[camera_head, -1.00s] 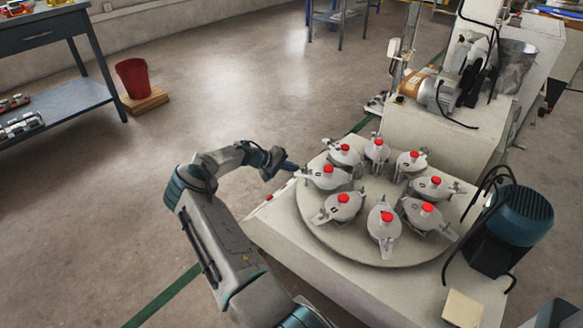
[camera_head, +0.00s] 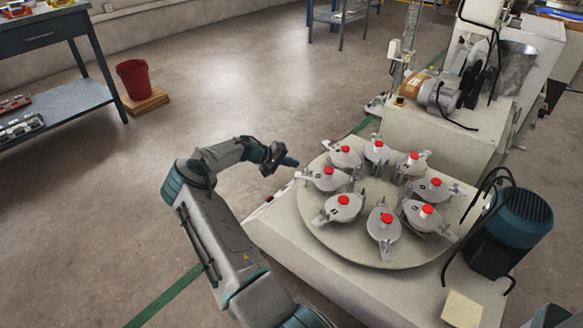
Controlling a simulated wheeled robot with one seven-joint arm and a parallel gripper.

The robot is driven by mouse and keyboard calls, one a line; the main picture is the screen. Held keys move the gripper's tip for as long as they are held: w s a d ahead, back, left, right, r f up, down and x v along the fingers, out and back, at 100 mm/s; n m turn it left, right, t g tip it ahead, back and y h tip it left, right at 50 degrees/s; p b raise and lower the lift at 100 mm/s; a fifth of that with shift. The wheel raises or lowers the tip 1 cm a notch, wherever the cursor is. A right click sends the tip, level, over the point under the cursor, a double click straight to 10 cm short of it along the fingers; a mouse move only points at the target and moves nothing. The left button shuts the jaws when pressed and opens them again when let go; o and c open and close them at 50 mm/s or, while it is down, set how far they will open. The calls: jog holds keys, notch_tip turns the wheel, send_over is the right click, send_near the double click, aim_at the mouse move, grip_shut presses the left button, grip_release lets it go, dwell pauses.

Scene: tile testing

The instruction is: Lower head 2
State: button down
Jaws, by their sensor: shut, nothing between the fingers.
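Several grey-white heads with red knobs stand in a ring on a round pale turntable (camera_head: 400,257). Their number labels are too small to read, so I cannot tell which one is head 2. The left head (camera_head: 328,182) has a lever pointing left, towards my gripper. Other heads are the upper-left head (camera_head: 346,158) and the lower-left head (camera_head: 342,209). My gripper (camera_head: 292,162) is shut and empty. It appears just left of and above the left head's lever tip, with a small gap in the picture.
The turntable sits on a pale machine bench (camera_head: 290,240). A blue motor (camera_head: 520,225) stands at the right and a grinding unit (camera_head: 450,95) behind. A red bucket (camera_head: 133,78) and a workbench (camera_head: 60,100) are far left. The floor left of the machine is clear.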

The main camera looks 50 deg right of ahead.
jog(key=p+v, duration=0.2)
jog(key=v, duration=0.8)
jog(key=shift+w+a+f, duration=0.25)
jog(key=shift+w+f, duration=0.05)
jog(key=s+a+r+t+y+p, duration=0.2)
jog(key=s+a+r+y+p, duration=0.15)
jog(key=a+r+p, duration=0.55)
jog(key=s+a+r+t+y+p, duration=0.15)
jog(key=s+a+r, duration=0.4)
jog(key=r, duration=0.85)
jog(key=s+a+r+t+y+p, duration=0.25)
jog(key=a+r+p, duration=0.35)
jog(key=a+r, duration=0.4)
jog(key=s+a+r+n+t+y+p, duration=0.2)
jog(key=s+a+r+n+p, duration=0.3)
jog(key=s+a+r+p, duration=0.5)
jog(key=s+a+r, duration=0.5)
jog(key=s+r, duration=0.2)
jog(key=shift+a+r+n+y+p, duration=0.25)
jog(key=shift+r+n+y+p, duration=0.05)
jog(key=shift+y+p, duration=0.1)
jog(key=shift+s+d, duration=0.1)
